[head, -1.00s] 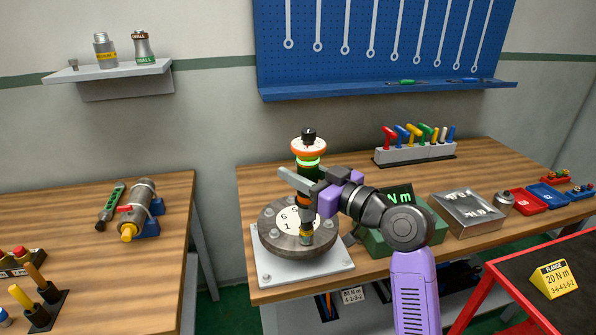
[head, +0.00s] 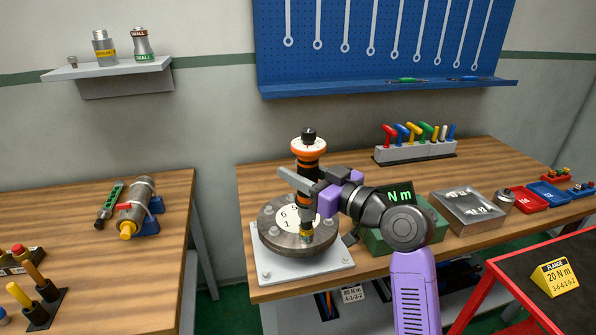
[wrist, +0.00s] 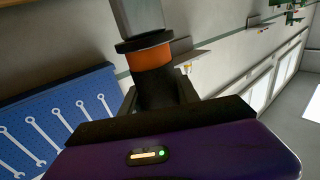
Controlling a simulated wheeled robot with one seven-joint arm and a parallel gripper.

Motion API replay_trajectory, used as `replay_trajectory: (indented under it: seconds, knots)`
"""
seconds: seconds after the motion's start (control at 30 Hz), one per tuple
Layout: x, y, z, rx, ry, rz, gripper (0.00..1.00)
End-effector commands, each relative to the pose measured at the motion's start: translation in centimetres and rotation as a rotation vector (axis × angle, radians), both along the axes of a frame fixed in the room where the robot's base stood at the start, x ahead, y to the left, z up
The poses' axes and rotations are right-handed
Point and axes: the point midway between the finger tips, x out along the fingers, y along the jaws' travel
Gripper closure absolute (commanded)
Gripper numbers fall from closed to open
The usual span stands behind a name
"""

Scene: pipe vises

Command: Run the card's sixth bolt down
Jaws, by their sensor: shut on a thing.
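My gripper (head: 312,190) is shut on an upright black driver with orange bands (head: 307,168). The driver's lower end (head: 306,236) stands at the front rim of the round grey flange (head: 270,239), over a bolt position that it hides. The flange has a white numbered face (head: 288,220) and several bolts round its rim. It sits on a white plate (head: 285,272). In the wrist view, the driver's dark body (wrist: 160,88) is between my fingers.
A green box with an Nm display (head: 400,196) stands right of the flange, partly behind my arm. A metal tray (head: 467,212) and red and blue bins (head: 528,199) lie farther right. A rack of coloured-handled tools (head: 413,153) stands behind. The bench left of the flange is narrow.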

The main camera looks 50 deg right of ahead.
Motion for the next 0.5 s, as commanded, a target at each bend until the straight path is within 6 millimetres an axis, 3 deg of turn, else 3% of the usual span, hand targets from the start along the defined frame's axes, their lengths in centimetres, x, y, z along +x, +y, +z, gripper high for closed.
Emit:
replay_trajectory:
  seconds: [0.5]
  knots:
    - [0.04,0.01,-0.48,0.002,0.007,0.001,1.0]
